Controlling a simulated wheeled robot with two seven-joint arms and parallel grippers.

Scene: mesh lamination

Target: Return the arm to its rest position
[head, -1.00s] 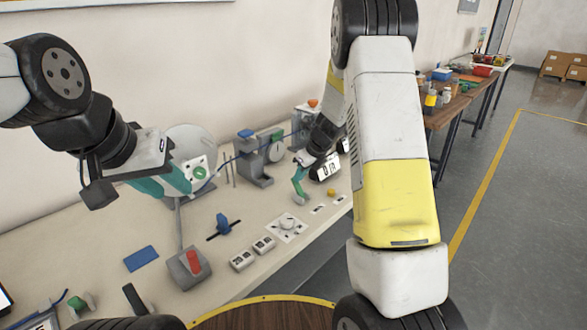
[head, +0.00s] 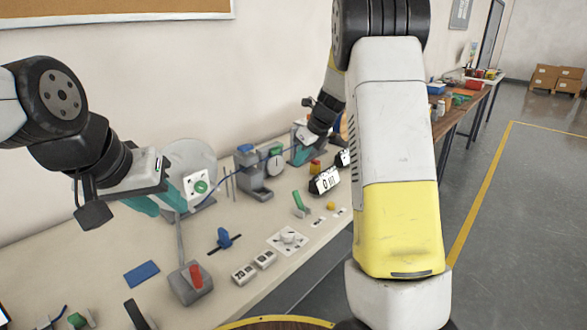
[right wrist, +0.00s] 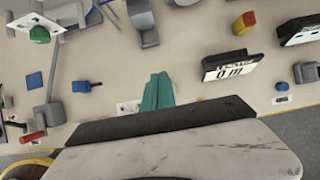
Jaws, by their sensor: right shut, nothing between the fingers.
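My right gripper (head: 303,153) has teal fingers and hangs over the far right part of the bench, behind a green lever (head: 299,202). In the right wrist view its teal fingers (right wrist: 158,92) lie together, shut and empty, with bench surface beyond them. My left gripper (head: 168,203), also teal, is above the left part of the bench.
The bench (head: 95,255) carries a red-handled grey block (head: 192,283), a blue pad (head: 141,273), a black-and-white counter (head: 325,180) and a grey press (head: 252,178). My right arm covers the picture's middle right. Open floor (head: 505,240) lies to the right.

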